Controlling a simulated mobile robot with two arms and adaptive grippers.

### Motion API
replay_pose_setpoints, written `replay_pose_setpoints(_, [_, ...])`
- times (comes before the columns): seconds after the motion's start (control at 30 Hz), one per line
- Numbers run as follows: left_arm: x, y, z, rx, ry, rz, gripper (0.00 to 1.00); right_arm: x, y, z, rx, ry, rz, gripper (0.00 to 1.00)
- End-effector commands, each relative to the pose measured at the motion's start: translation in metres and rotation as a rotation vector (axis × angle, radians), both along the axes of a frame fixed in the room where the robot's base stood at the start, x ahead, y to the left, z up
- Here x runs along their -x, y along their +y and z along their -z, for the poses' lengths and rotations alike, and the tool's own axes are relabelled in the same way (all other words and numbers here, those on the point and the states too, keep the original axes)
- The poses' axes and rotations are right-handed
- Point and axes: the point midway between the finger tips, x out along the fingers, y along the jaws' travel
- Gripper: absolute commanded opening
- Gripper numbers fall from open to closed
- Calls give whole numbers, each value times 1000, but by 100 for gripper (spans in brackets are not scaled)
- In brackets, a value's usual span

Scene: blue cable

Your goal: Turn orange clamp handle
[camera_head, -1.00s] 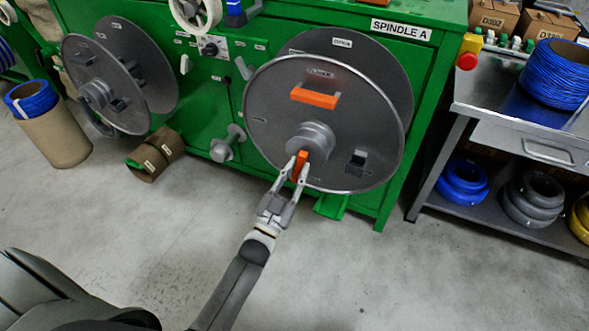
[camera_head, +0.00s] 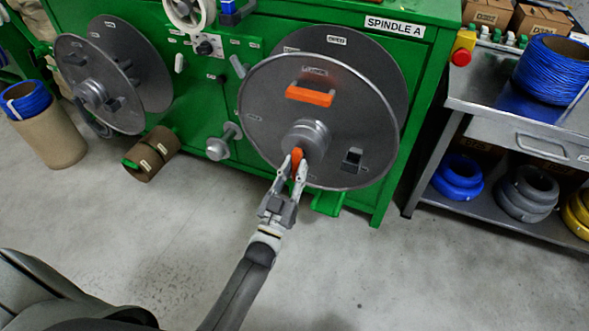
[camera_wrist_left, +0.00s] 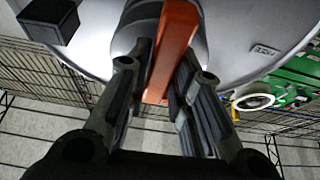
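The orange clamp handle (camera_head: 298,159) is a short bar at the hub (camera_head: 306,140) of the large grey reel disc on the right spindle. My left gripper (camera_head: 294,167) reaches it from below, with one finger on each side of the handle. In the left wrist view, the orange handle (camera_wrist_left: 174,45) stands tilted between the two fingers (camera_wrist_left: 164,78), which appear to press on its sides. The fingers partly cover its lower part. My right gripper is not in view.
The reel disc (camera_head: 265,110) also carries an orange grip (camera_head: 309,96) above the hub and a black block (camera_head: 352,158). A green machine stands behind it. A metal bench (camera_head: 480,105) with cable coils is at right. The grey floor in front is clear.

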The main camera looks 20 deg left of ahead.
Motion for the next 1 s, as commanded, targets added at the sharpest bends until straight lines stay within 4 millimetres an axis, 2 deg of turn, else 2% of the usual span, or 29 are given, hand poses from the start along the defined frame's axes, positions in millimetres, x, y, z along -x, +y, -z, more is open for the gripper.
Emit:
replay_pose_setpoints(0.03, [0,0,1,0,2,0,30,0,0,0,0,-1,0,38])
replay_pose_setpoints(0.13, [0,0,1,-2,1,0,41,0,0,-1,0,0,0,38])
replay_pose_setpoints(0.43, [1,0,0,-5,-1,-1,41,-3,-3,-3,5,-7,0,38])
replay_pose_setpoints(0.53, [7,0,3,-5,1,-1,41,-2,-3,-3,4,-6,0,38])
replay_pose_setpoints(0.67, [25,0,11,-5,3,0,41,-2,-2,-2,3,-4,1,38])
replay_pose_setpoints(1.0, [90,2,38,-5,3,0,41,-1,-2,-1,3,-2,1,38])
